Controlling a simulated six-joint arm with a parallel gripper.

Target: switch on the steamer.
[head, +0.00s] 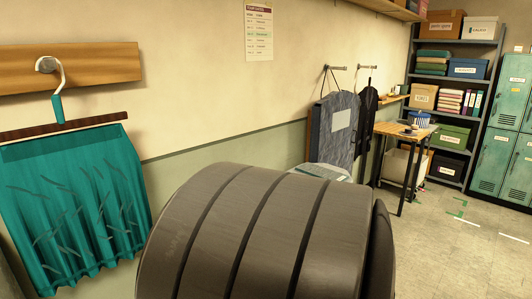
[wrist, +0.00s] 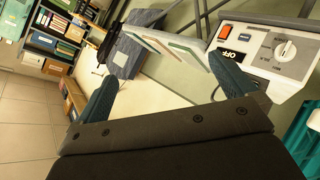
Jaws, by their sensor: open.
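The steamer's pale control box (wrist: 265,65) is at the upper right of the wrist view. It carries an orange-red switch (wrist: 225,31), a dark label (wrist: 237,55) reading OFF, and a round dial (wrist: 285,49) with marks around it. My gripper (wrist: 163,68) is open, with its two dark teal fingers spread and nothing between them. The right finger's tip is close to the box's left edge, below the switch in the picture; I cannot tell if they touch. In the head view the steamer and gripper are not visible; a large dark grey arm part of mine fills the lower middle.
A teal pleated garment (head: 75,200) hangs from a wall hook on the left. A grey garment bag (head: 335,128) hangs further back. A small wooden table (head: 402,132), a loaded shelf (head: 450,100) and green lockers (head: 505,130) stand at the right. Floor shows before the lockers.

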